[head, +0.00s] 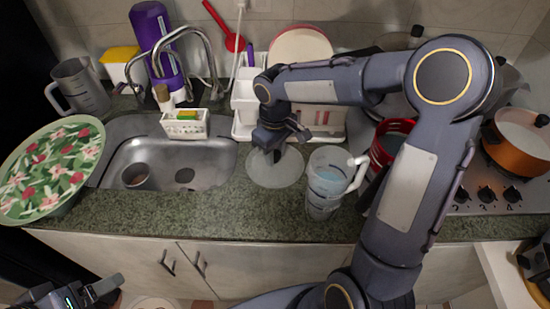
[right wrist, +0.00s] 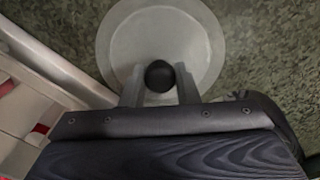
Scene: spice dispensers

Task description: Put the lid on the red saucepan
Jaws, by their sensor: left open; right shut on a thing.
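The round translucent lid (head: 277,173) is at the counter between the sink and a measuring jug. Its black knob (right wrist: 159,76) sits between the two fingers of my right gripper (head: 277,152), which is shut on it. The lid looks flat; whether it is lifted off the counter I cannot tell. The red saucepan (head: 381,151) stands to the right, at the left side of the stove, partly hidden by my right arm. My left gripper (head: 108,288) is open and empty at the lower left, in front of the cabinets.
A clear measuring jug (head: 325,185) stands between the lid and the red saucepan. A white dish rack (head: 245,118) is behind the lid. The sink (head: 210,155) is to the left. An orange pot (head: 518,145) sits on the stove at the right.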

